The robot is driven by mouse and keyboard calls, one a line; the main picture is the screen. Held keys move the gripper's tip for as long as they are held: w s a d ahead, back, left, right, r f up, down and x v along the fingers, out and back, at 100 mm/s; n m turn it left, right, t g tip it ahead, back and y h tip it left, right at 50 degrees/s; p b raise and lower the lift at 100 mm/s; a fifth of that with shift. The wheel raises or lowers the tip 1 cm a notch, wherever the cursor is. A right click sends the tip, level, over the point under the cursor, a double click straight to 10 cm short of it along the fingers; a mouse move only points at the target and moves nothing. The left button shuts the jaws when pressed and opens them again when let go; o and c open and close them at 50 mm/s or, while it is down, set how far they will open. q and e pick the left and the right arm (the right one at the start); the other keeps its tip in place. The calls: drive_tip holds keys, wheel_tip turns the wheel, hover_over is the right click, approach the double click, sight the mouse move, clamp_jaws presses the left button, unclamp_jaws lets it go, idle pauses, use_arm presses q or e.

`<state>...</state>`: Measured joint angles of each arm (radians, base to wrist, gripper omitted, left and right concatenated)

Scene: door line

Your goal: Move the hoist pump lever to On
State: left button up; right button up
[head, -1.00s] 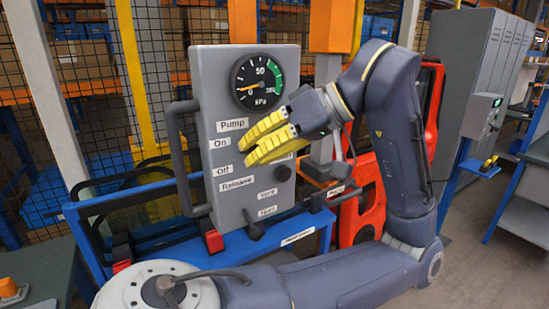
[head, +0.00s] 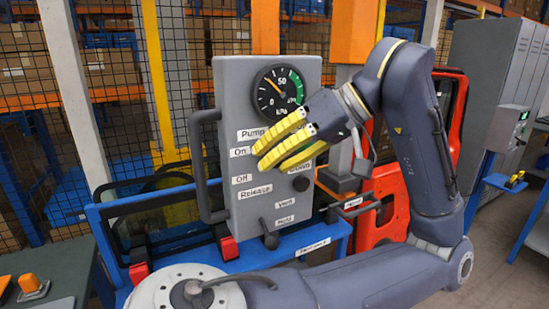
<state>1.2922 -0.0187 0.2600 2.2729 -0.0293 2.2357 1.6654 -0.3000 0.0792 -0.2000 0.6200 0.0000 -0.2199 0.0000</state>
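The grey hoist control panel (head: 225,100) stands in the middle, with a "Pump" label (head: 251,134), an "On" label (head: 240,152) and an "Off" label (head: 242,179) at its left. My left gripper (head: 258,160) is in front of the panel, its yellow fingertips pointing left, close to the "On" label. A narrow gap shows between the two fingers. The pump lever cannot be made out behind the fingers, and I cannot tell whether they touch it. The gauge (head: 279,91) above has its needle pointing up and left. My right gripper is out of view.
A dark knob (head: 301,183) and a lower lever (head: 269,236) by "Vent" and "Hold" are on the panel. A dark handle bar (head: 203,170) runs down its left side. A blue frame (head: 150,215) and a red frame (head: 397,225) stand nearby.

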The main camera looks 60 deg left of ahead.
use_arm(q)
drive_tip(key=shift+o, duration=1.4)
drive_tip(key=shift+w, duration=0.1)
drive_tip(key=v, duration=1.2)
